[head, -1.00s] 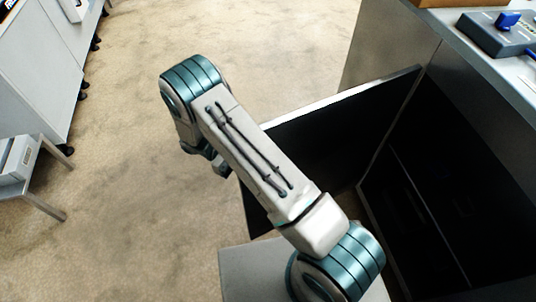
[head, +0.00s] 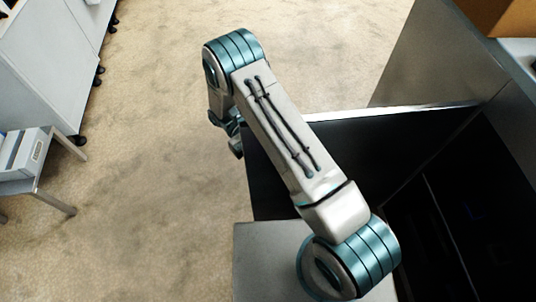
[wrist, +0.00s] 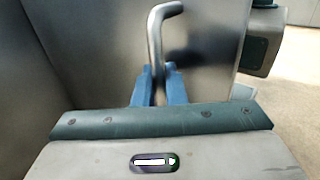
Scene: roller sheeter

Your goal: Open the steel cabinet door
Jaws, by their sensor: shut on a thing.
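The steel cabinet door (head: 400,145) stands swung wide out from the cabinet (head: 505,95). The head view shows its dark inner face and light top edge, and the cabinet's dark interior (head: 450,235) lies exposed. In the wrist view, a bent metal bar handle (wrist: 156,35) stands off the door's grey outer face (wrist: 205,45). My gripper (wrist: 158,80) has its blue fingers shut on the lower part of this handle. In the head view my arm reaches over the door's free edge, and the fingers and handle are hidden there.
Carpet floor (head: 180,150) is clear left of the door. A low table (head: 55,200) with grey boxes stands at the left, below a light grey cabinet (head: 45,65) on castors. An orange-brown box (head: 505,15) sits on the cabinet top.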

